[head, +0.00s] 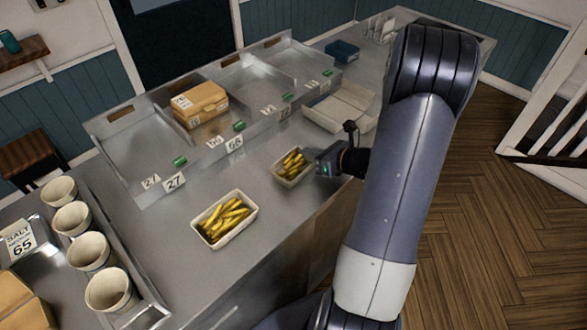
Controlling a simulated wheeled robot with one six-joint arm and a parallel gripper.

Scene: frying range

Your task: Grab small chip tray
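A small cream tray of chips (285,180) sits on the steel counter, right of the middle. A larger cream tray of chips (213,238) sits nearer and to the left. My gripper (320,167) is low over the counter at the right side of the small tray, very close to its rim. The fingers are small and seen from the side, so I cannot tell whether they touch the tray or are open or shut. The tray's right end is partly covered by the gripper.
An open empty cream box (342,108) stands behind the gripper. A raised steel row of bays (150,145) with number cards runs along the back, holding a closed tan box (203,103). Cream cups (110,292) stand at left. Counter between the chip trays is clear.

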